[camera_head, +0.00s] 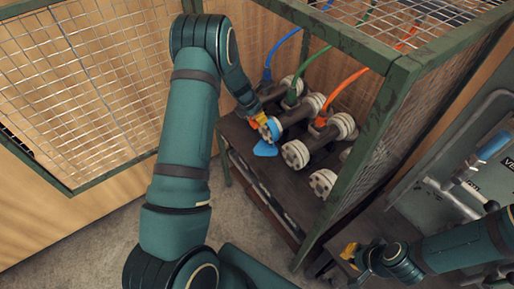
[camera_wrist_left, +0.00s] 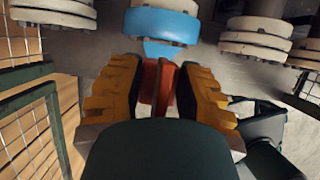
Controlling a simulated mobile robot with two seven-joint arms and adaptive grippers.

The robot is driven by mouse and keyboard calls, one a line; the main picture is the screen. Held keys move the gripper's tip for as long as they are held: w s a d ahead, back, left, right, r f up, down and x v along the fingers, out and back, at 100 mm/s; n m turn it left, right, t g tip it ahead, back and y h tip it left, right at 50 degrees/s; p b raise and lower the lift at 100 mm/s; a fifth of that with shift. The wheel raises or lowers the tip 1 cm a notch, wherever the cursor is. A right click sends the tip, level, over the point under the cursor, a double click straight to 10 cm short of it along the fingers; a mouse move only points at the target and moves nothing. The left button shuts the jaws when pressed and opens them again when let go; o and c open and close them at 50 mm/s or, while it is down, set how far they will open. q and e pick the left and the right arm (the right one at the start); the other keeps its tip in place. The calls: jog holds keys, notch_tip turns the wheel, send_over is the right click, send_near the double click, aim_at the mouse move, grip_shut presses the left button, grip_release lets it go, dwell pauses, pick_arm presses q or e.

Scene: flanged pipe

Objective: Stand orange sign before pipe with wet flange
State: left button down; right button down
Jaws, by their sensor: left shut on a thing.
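My left gripper (camera_head: 261,119) reaches into the cage at the front of the pipes. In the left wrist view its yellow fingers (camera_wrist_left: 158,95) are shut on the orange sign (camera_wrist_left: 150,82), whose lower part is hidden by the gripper. A bit of the sign (camera_head: 253,127) shows beside the fingers in the head view. The flange with a blue wet ring (camera_wrist_left: 161,26) is just beyond the sign; I cannot tell whether they touch. A blue puddle (camera_head: 265,149) lies below that flange. My right gripper (camera_head: 349,253) is low at the right, its jaws unclear.
Several pipes with pale flanges (camera_head: 295,154) stand in a row on a dark bench (camera_head: 241,136). Blue, green and orange cables (camera_head: 346,85) rise behind them. A green mesh cage post (camera_head: 342,187) stands right of the bench. A panel with a blue-handled lever (camera_head: 492,146) is further right.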

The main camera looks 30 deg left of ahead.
pick_arm(q)
notch_tip(320, 180, down, 16)
jog(key=b, duration=0.3)
jog(key=shift+b, duration=0.3)
jog(key=c, duration=0.7)
grip_release()
jog(key=shift+f, duration=0.15)
jog(key=shift+r, duration=0.45)
jog(key=p+v, duration=0.3)
jog(key=v, duration=0.8)
jog(key=s+d+f+m+g+h, duration=0.1)
jog(key=s+d+m, duration=1)
jog(key=d+m, duration=0.3)
jog(key=s+d+f+m+g+h, duration=0.1)
jog(key=s+d+m, duration=1.1)
jog(key=d+m, duration=0.3)
jog(key=shift+s+d+m+g, duration=0.2)
jog(key=shift+d+m+g, duration=0.1)
jog(key=shift+m, duration=0.2)
